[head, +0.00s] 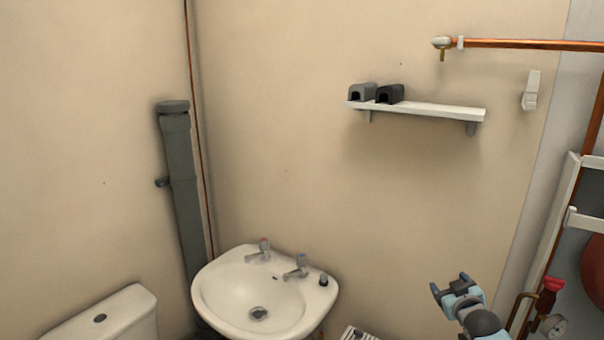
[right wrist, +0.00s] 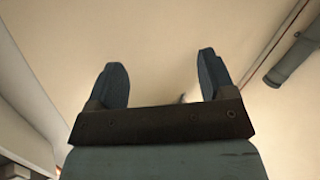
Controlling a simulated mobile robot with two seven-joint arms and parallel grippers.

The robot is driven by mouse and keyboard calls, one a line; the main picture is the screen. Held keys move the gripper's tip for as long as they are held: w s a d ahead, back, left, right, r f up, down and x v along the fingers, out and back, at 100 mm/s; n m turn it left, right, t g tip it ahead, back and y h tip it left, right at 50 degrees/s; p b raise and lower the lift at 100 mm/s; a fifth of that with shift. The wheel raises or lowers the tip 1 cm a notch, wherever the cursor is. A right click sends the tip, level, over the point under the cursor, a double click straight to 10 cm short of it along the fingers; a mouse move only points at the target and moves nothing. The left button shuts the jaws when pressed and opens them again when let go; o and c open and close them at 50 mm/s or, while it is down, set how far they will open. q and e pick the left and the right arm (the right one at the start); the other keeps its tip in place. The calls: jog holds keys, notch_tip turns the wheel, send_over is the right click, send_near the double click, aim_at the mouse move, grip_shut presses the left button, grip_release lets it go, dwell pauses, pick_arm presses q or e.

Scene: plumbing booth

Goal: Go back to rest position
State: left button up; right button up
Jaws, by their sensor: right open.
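My right gripper (head: 450,286) shows at the lower right of the head view, its two fingers apart and nothing between them. It is in free air, to the right of the sink and in front of the beige wall. The right wrist view shows the same gripper (right wrist: 165,82) with both dark blue fingers spread and empty, a plain pale surface beyond them. My left gripper is in neither view.
A white sink (head: 215,290) with two taps stands at the bottom centre, a toilet cistern (head: 125,312) at lower left. A grey pipe (head: 181,190) runs up the corner. A white shelf (head: 430,109) holds two dark items. A red-handled valve (head: 553,285) is right of my right gripper.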

jog(key=s+a+f+g+y, duration=0.1)
jog(key=s+a+f, duration=0.45)
jog(key=s, duration=0.45)
jog(key=s+a+f+g+y, duration=0.15)
jog(key=s+a+f, duration=0.25)
jog(key=s+f, duration=0.4)
jog(key=s+a+f+g+y, duration=0.1)
jog(key=s+a+f, duration=0.45)
jog(key=s, duration=0.55)
jog(key=s+a+g, duration=0.1)
jog(key=s, duration=0.5)
jog(key=s+a+f, duration=0.1)
jog(key=s+a, duration=0.1)
jog(key=s, duration=0.5)
jog(key=shift+s+a+f+m+g, duration=0.2)
jog(key=shift+s+a+m+g, duration=0.1)
jog(key=shift+g, duration=0.05)
